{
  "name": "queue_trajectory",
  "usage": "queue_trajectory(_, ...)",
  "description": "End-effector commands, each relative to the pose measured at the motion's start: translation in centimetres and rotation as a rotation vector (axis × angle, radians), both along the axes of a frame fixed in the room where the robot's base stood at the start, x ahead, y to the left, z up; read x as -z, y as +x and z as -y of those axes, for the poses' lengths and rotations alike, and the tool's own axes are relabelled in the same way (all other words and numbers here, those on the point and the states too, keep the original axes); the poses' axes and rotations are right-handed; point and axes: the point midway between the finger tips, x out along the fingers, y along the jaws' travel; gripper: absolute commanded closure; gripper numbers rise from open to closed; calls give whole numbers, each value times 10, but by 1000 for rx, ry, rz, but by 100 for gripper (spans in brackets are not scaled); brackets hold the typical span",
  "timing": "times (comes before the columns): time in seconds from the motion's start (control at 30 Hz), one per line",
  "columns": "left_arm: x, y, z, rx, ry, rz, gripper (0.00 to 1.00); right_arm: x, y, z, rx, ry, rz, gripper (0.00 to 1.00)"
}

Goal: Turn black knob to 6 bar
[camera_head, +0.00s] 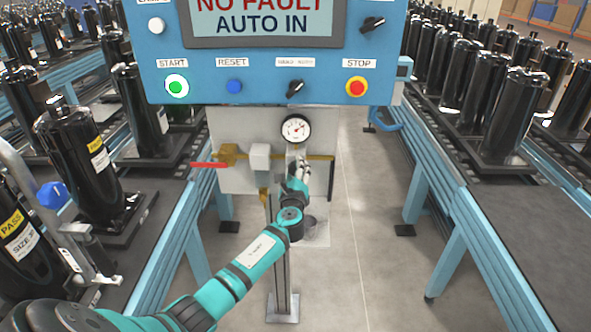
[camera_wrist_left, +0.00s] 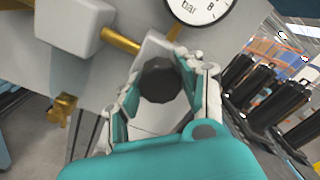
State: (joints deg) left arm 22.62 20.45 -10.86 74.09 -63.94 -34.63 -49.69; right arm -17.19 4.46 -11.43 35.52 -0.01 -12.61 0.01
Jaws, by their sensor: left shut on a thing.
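The black knob (camera_wrist_left: 160,80) sits below the gauge and shows between my left gripper's fingers in the left wrist view. My left gripper (camera_wrist_left: 160,92) is shut on it, with one finger on each side. In the head view my left gripper (camera_head: 299,172) reaches up to the panel under the gauge and hides the knob. The round white pressure gauge (camera_head: 295,128) has a thin needle, too small to read there. In the left wrist view the gauge (camera_wrist_left: 200,5) shows only its lower part, with "bar" and an 8; its needle is cut off. My right gripper is not seen.
A blue control box (camera_head: 270,75) with buttons and a screen hangs just above the gauge. A brass pipe with a red lever (camera_head: 210,165) runs left of the knob. Conveyors with black compressors (camera_head: 80,165) stand on both sides.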

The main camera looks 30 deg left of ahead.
Motion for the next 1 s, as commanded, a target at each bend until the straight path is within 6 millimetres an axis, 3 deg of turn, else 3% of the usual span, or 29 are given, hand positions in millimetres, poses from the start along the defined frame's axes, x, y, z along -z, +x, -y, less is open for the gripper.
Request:
queue_trajectory(0.33,1,0,1,1,1,-2,94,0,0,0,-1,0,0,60)
queue_trajectory(0.37,1,0,1,1,1,-2,59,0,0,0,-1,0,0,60)
queue_trajectory(0.53,1,0,0,1,1,-2,37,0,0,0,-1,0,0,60)
queue_trajectory(0.83,1,-1,1,1,1,-1,37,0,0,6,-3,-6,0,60)
queue_trajectory(1.0,2,-17,11,2,1,-2,37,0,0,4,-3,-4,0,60)
